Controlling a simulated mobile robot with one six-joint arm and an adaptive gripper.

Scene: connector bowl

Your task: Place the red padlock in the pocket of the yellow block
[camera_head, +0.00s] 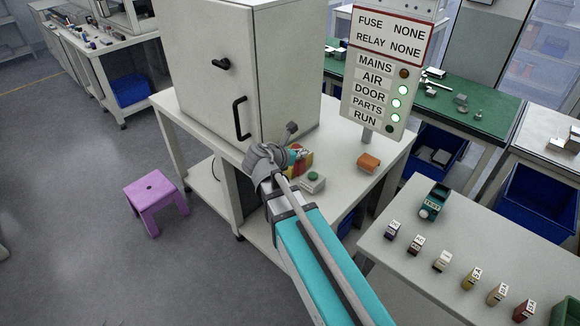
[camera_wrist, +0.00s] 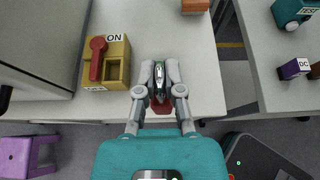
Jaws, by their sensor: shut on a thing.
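The yellow block (camera_wrist: 122,50) stands on the white table at the left in the wrist view, marked ON. It has a red handle (camera_wrist: 97,60) on its left part and an open pocket (camera_wrist: 113,72) beside the handle. My gripper (camera_wrist: 161,76) is to the right of the block, apart from it. It is shut on the red padlock (camera_wrist: 160,104), whose red part shows between the fingers, with a shiny metal part between the fingertips. In the head view the yellow block (camera_head: 304,165) is partly behind my wrist, and the padlock is hidden.
An orange block (camera_head: 368,163) lies further right. A tall cabinet (camera_head: 230,60) rises behind, and a sign post (camera_head: 385,65) stands at the back. Several small labelled blocks stand on the right table (camera_head: 400,260).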

